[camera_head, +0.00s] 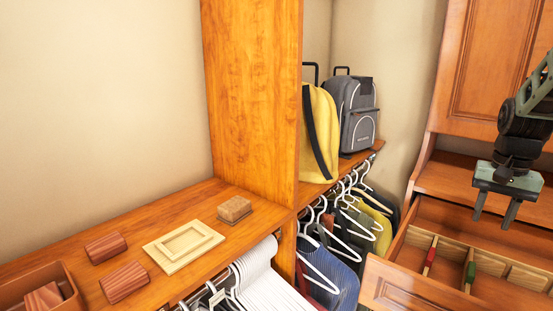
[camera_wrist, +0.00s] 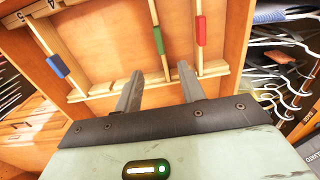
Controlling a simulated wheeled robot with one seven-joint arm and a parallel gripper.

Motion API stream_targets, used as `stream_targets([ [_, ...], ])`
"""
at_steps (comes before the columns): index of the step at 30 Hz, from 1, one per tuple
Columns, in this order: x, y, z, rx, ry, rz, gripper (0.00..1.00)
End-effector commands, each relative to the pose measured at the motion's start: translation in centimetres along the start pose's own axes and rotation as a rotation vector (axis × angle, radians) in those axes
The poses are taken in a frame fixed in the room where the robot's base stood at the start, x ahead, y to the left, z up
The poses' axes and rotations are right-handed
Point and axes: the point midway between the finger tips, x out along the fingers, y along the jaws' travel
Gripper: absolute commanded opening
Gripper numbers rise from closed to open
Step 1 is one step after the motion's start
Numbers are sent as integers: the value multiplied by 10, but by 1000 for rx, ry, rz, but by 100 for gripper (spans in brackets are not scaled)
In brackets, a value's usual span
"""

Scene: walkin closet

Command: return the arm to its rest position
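My gripper (camera_head: 495,210) hangs at the right of the head view, fingers pointing down. Its two fingers are apart with nothing between them. In the wrist view the gripper (camera_wrist: 160,78) also shows spread, empty fingers. It is over an open wooden drawer (camera_head: 391,292) with divided compartments. My arm comes in from the right edge, and most of it is out of view.
The drawer's dividers carry a red piece (camera_head: 430,256) and a green piece (camera_head: 471,272); a blue piece (camera_wrist: 58,66) shows in the wrist view. Hanging clothes (camera_head: 330,275) are left of the drawer. Bags (camera_head: 355,110) and wooden blocks (camera_head: 125,280) stand on shelves.

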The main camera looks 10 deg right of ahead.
Motion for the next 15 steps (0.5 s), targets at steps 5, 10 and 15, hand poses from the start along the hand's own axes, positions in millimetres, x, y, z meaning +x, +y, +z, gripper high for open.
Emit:
stream_targets([
  [5,3,-63,48,-210,-11,-31,40],
  [10,7,-138,146,-560,-24,-66,40],
  [15,13,-171,264,-945,-30,-80,40],
])
